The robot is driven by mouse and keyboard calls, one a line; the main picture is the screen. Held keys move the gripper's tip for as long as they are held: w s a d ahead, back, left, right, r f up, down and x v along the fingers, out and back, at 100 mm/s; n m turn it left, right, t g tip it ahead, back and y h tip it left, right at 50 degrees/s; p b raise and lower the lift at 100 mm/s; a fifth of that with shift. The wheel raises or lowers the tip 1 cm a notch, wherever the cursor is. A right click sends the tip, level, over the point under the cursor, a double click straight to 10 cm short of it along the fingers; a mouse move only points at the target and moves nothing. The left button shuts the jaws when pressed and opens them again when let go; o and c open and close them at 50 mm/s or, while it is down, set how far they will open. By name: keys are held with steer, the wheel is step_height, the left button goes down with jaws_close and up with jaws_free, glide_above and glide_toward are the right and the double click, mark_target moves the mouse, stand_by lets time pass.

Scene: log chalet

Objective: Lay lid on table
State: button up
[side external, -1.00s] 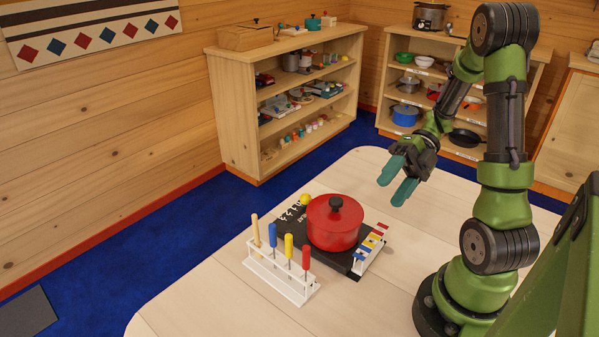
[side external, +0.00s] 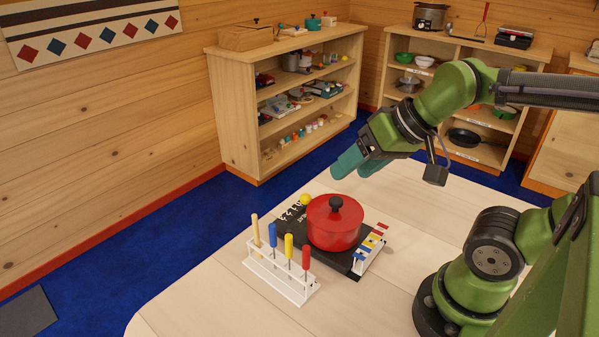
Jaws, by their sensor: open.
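A red pot (side external: 334,232) stands on a black board on the table (side external: 205,305). Its red lid (side external: 320,211), with a black knob on top, sits on the pot. My gripper (side external: 352,163) is open and empty. Its teal fingers are above and behind the pot in the picture, apart from the lid, and point down to the left.
The black board (side external: 290,231) also bears a yellow ball (side external: 305,200) and a small rack of coloured pieces (side external: 370,249). A white rack (side external: 281,277) with several upright coloured-handled tools stands in front of the pot. The table's front left and far right are clear.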

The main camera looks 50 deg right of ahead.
steer(key=m+g+h, duration=0.1)
steer(key=m+g, duration=0.4)
steer(key=m, duration=1)
glide_above(337, 200)
steer(key=d, duration=0.2)
step_height(337, 200, up, 2)
steer(key=m+g, duration=0.1)
steer(key=m, duration=0.5)
steer(key=f, duration=0.5)
steer(key=a+f, duration=0.1)
steer(key=f, duration=0.5)
steer(key=a+f, duration=0.1)
steer(key=f, duration=0.4)
steer(key=shift+f, duration=0.3)
